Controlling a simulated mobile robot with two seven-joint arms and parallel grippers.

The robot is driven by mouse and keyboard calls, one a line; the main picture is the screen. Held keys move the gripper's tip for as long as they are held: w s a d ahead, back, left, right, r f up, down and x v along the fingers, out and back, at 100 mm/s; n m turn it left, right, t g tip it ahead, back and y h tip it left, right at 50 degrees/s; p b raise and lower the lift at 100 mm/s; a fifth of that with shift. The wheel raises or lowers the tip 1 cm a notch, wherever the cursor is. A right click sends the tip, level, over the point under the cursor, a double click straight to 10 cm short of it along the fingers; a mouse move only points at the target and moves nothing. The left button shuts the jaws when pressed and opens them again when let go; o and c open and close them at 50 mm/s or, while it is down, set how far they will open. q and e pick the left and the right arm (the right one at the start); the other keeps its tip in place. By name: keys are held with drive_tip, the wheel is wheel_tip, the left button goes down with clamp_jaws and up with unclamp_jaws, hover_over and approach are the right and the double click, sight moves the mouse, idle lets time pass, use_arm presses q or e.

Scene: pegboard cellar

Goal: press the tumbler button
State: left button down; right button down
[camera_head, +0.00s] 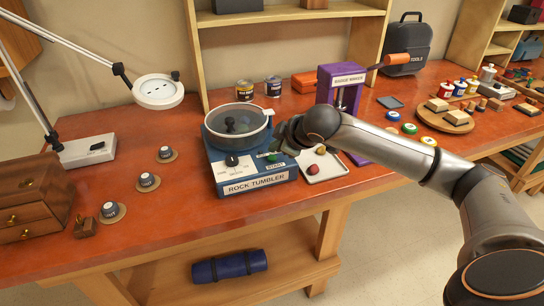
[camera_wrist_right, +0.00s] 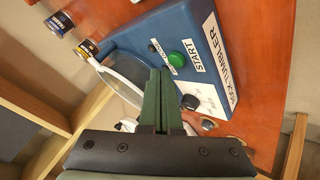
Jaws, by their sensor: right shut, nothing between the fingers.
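The rock tumbler (camera_head: 252,188) is a blue box with a white name label and a clear-lidded round drum, standing on the orange workbench. Its green button (camera_head: 271,157) is on the sloped control panel, right of a black dial (camera_head: 231,160). In the wrist view the green button (camera_wrist_right: 177,59) shows beside a START label. My right gripper (camera_head: 284,134) is by the tumbler's right side, near the button; its dark green fingers (camera_wrist_right: 160,72) are shut and empty. In the wrist view the fingertips appear just below the button, with a visible gap. My left gripper is not in view.
A white tray (camera_head: 331,170) with small stones lies right of the tumbler. A purple badge maker (camera_head: 333,83) stands behind it. Small cups on round coasters (camera_head: 148,184) and a lamp (camera_head: 158,91) are to the left. The bench front edge is near the tumbler.

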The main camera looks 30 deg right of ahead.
drive_tip(key=shift+f, duration=0.1)
idle(0.5)
drive_tip(key=shift+f, duration=0.25)
